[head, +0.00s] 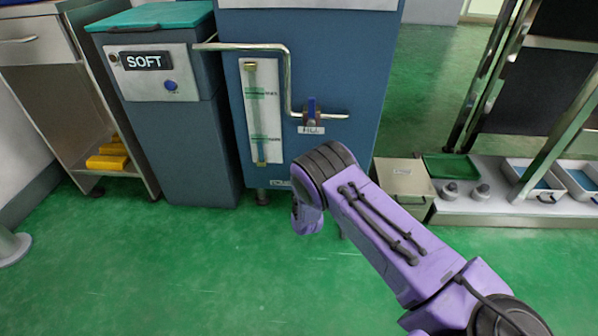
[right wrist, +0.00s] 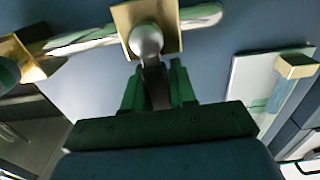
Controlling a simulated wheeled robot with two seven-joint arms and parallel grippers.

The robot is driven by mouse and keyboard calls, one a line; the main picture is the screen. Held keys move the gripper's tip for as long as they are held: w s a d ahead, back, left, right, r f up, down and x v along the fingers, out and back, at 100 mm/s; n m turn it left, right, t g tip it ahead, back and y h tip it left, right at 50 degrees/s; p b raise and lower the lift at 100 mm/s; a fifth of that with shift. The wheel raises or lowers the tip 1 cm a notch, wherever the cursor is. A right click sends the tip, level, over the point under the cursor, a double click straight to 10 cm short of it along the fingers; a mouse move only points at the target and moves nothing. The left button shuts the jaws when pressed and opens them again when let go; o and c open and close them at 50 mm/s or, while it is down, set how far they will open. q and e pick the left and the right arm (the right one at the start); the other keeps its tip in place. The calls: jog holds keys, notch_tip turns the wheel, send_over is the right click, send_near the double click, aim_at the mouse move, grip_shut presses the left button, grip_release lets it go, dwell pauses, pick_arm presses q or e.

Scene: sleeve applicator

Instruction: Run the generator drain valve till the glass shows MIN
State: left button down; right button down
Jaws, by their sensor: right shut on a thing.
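The generator (head: 345,65) is a blue cabinet. Its sight glass (head: 262,110) is an upright tube on a pale plate with green marks too small to read. Bluish colour shows in the tube's lower part; the exact level is unclear. In the right wrist view the glass's plate (right wrist: 245,85) is at the right. There, a brass valve (right wrist: 122,22) on a bright pipe has a dark lever (right wrist: 154,88). My right gripper (right wrist: 155,80) is shut on this lever, a green finger on each side. In the head view my purple right arm hides this valve and the fingers. My left gripper is not in view.
A blue-handled valve labelled FILL (head: 311,112) sits on the bent pipe above my right arm. A SOFT unit (head: 165,100) with a teal lid stands left. A beige box (head: 405,183) and a low shelf with trays (head: 535,175) are at right. Green floor is open in front.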

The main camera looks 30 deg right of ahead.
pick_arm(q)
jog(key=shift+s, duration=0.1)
pick_arm(e)
jog(key=shift+s+f, duration=0.15)
jog(key=shift+f, duration=0.05)
jog(key=c, duration=1)
grip_release()
jog(key=shift+r, duration=0.1)
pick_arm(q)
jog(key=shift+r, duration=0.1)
pick_arm(e)
jog(key=shift+s+a+r+p, duration=0.15)
jog(key=shift+s+a+p, duration=0.15)
jog(key=shift+p, duration=0.1)
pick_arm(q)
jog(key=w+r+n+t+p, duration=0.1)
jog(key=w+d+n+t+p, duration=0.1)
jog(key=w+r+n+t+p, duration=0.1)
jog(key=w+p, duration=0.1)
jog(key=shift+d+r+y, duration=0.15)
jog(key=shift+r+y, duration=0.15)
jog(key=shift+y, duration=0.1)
pick_arm(e)
jog(key=v, duration=0.9)
jog(key=shift+s+a, duration=0.2)
jog(key=shift+s, duration=0.05)
